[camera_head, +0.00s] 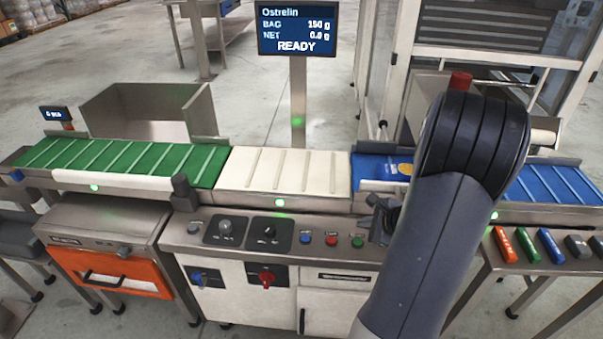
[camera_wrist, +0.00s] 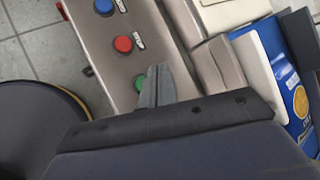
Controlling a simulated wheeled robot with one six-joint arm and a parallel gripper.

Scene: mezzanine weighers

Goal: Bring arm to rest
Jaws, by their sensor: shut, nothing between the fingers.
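My arm rises from the bottom right of the head view and bends in front of the blue belt. My gripper (camera_head: 384,218) shows partly at the left of the arm, by the right end of the control panel. In the wrist view my gripper (camera_wrist: 156,84) has its grey fingers together, with nothing between them. The fingertips point toward the panel with the blue, red and green buttons and overlap the area beside the green button (camera_wrist: 140,82). Contact with the panel cannot be told.
A green belt (camera_head: 120,160), a white belt (camera_head: 290,172) and a blue belt (camera_head: 560,184) run across. A blue and yellow packet (camera_head: 405,168) lies partly hidden behind my arm. The display (camera_head: 297,28) reads READY, 0.0 g. Several coloured items lie on the right table.

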